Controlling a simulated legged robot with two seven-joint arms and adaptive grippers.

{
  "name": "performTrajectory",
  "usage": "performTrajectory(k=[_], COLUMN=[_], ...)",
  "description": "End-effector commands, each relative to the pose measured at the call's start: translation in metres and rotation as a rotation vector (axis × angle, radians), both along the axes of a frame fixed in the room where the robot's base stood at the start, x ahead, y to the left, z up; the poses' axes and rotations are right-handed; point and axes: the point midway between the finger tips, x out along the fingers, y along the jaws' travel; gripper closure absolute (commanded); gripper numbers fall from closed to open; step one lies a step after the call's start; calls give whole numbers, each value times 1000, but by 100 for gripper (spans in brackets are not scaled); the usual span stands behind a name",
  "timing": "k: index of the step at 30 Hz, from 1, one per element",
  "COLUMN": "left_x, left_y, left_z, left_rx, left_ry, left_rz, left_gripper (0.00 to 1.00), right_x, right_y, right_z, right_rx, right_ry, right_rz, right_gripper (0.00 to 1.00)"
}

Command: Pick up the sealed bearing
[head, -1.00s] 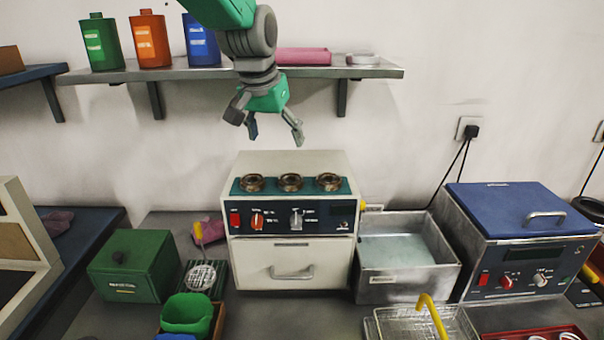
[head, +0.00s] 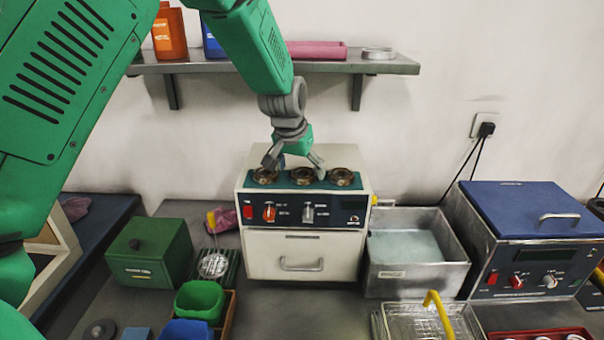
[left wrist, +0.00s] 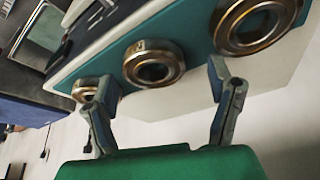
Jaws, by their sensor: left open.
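Three bronze-steel bearing rings sit in a row on the teal top of a white machine (head: 303,255): a left one (head: 265,176), a middle one (head: 303,175) and a right one (head: 342,178). I cannot tell which is the sealed bearing. My left gripper (head: 294,166) is open and empty, pointing down just above the left and middle rings. In the left wrist view, its fingers (left wrist: 168,85) stand apart, with the middle ring (left wrist: 154,63) showing beyond the gap between them. My right gripper is out of view.
A wall shelf (head: 390,67) with bottles and a pink tray (head: 316,50) is behind the arm. A metal basin (head: 415,277) and a blue-lidded box (head: 530,212) stand right. A green box (head: 150,250) and green cup (head: 200,301) stand left.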

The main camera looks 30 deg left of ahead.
Motion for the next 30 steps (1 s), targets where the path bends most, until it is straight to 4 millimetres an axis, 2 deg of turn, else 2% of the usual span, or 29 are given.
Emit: performTrajectory(k=[3,9,10,14,24,26,30], left_x=[2,2,2,2,3,3,3], left_y=[-1,0,0,1,1,1,1], left_z=[-8,-8,-8,-8,-6,-1,23], left_rx=[1,0,0,-1,0,0,2], left_ry=[2,0,1,1,1,-1,-5], left_rz=[0,0,0,0,0,0,-1], left_gripper=[25,25,32,78,78,78,78], right_x=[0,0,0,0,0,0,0], right_y=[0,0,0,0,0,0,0], right_z=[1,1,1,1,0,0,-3], right_rx=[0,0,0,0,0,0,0], right_ry=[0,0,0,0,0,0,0], right_rz=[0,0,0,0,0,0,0], right_gripper=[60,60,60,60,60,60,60])
